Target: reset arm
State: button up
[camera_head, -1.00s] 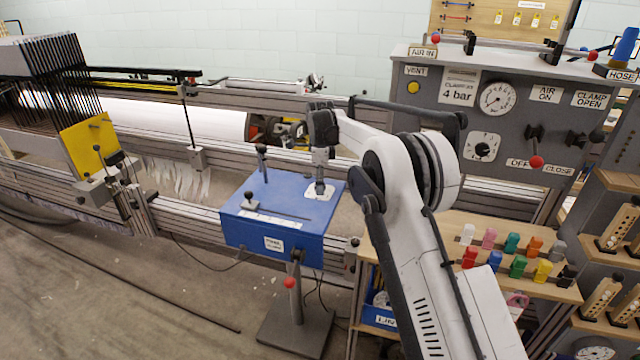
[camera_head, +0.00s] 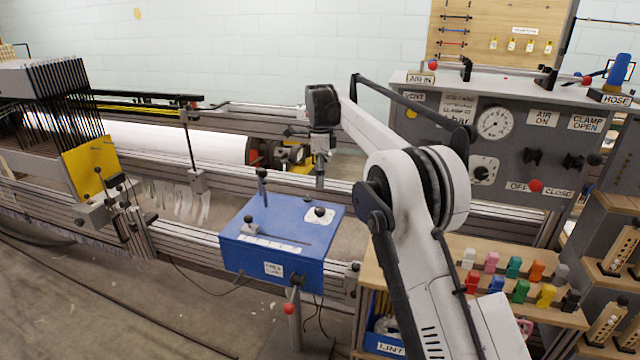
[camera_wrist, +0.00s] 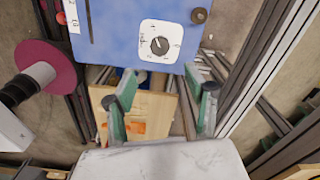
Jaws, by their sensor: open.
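My gripper (camera_head: 320,180) hangs pointing down from the end of my arm, above the right part of a blue box, apart from it. In the wrist view my gripper (camera_wrist: 160,85) shows its two green-padded fingers spread wide with nothing between them. The blue box (camera_head: 255,258) has a white dial plate with a black knob (camera_head: 320,212) on its top. In the wrist view the knob (camera_wrist: 160,45) sits just beyond the fingertips, clear of them.
A grey control panel (camera_head: 490,160) with gauge and levers stands at the right. Coloured clips (camera_head: 515,265) stand on a wooden shelf below it. Machine rails (camera_head: 220,222) run behind the box. A yellow plate (camera_head: 92,165) is at the left. A maroon disc (camera_wrist: 55,65) shows in the wrist view.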

jog(key=shift+r, duration=0.1)
jog(key=s+d+r+n+t, duration=0.1)
jog(key=s+d+r+n, duration=0.1)
jog(key=s+d+r, duration=0.3)
jog(key=s+d+r+n+t, duration=0.1)
jog(key=s+d+r+n, duration=0.2)
jog(key=r, duration=0.4)
jog(key=s+d+r+n+t, duration=0.1)
jog(key=s+d+r+n, duration=0.2)
jog(key=s, duration=0.4)
jog(key=s+d+r+n+t, duration=0.1)
jog(key=s+d+r, duration=0.1)
jog(key=s+d, duration=0.5)
jog(key=s+d+f+n+t, duration=0.1)
jog(key=s+f, duration=0.3)
jog(key=s, duration=0.6)
jog(key=s+d+f+n+t, duration=0.1)
jog(key=s+d+f+n, duration=0.3)
jog(key=s, duration=0.6)
jog(key=s+d+f+n+t, duration=0.1)
jog(key=s+d+f+n, duration=0.1)
jog(key=s, duration=0.8)
notch_tip(320, 180, down, 2)
jog(key=shift+d+f+n, duration=0.2)
jog(key=shift+d+n, duration=0.2)
jog(key=shift+n, duration=0.2)
